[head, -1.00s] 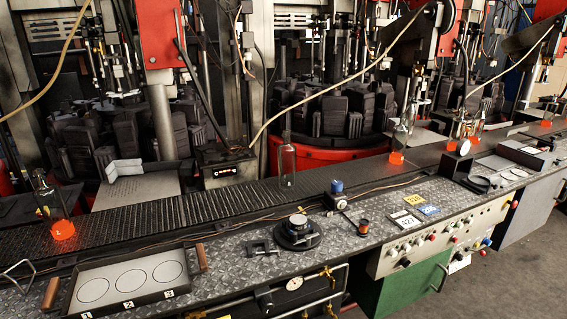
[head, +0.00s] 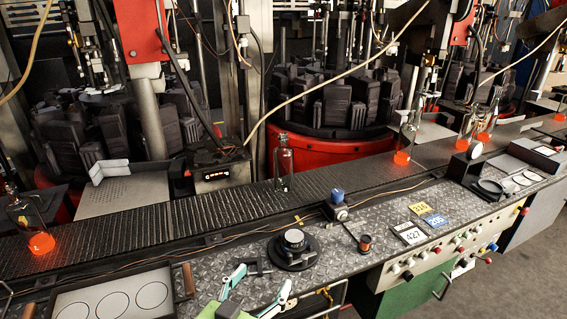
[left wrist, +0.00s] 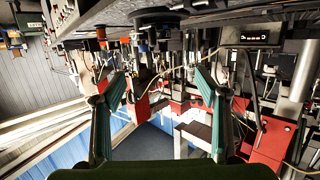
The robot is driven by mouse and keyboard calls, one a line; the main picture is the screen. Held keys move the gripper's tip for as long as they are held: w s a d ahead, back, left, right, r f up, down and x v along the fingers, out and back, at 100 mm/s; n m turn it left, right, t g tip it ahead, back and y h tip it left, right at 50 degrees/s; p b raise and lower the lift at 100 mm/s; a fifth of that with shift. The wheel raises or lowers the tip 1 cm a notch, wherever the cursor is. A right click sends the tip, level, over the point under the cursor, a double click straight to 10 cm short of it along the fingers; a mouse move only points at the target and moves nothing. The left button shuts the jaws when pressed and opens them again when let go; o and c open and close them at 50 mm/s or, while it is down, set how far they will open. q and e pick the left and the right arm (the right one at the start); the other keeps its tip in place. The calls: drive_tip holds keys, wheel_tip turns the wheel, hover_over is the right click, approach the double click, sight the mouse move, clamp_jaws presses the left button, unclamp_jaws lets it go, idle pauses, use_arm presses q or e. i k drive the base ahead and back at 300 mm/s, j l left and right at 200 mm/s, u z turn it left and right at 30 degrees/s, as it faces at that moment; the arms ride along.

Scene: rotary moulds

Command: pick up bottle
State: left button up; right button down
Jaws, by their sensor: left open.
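A clear glass bottle (head: 284,165) stands upright on the dark conveyor in the middle of the head view. Other bottles with glowing orange bases stand on the conveyor at the left (head: 40,240) and right (head: 403,155). My left gripper (head: 262,279) is at the bottom edge of the head view, open and empty, in front of the conveyor and well short of the clear bottle. In the left wrist view its two fingers (left wrist: 160,85) are spread with nothing between them. I cannot pick out a bottle surely there. My right gripper is not in view.
The conveyor (head: 150,220) runs across behind the metal worktop (head: 365,275). A round black dial stand (head: 293,250), a blue-topped device (head: 336,203) and a tray with circles (head: 115,300) are on the worktop. Machines with dark moulds (head: 345,110) stand behind.

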sight(282, 155)
drive_tip(key=i, duration=1.1)
